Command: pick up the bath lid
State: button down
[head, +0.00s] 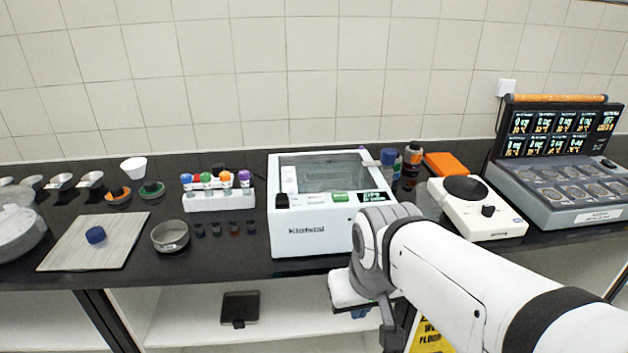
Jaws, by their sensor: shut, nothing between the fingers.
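The white bath (315,232) stands on the dark bench at the middle of the head view. A clear, see-through lid (322,174) appears to lie over its top, within a pale frame. I cannot tell from here whether the lid is seated all round. My gripper (390,338) is low in front of the bench, right of and below the bath. It is shut and empty, apart from the lid. My own arm partly hides it and covers the bath's lower right corner.
A rack of coloured-cap tubes (218,199) and a metal sieve pan (170,236) stand left of the bath. Bottles (411,164) and a white hotplate (480,210) stand to its right. A yellow floor sign (430,338) is below the bench.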

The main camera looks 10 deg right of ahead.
aim_at(106, 241)
jog(key=z, duration=0.1)
jog(key=i, duration=0.5)
jog(key=z, duration=2.4)
jog(key=k, duration=1.95)
jog(key=u, duration=1.5)
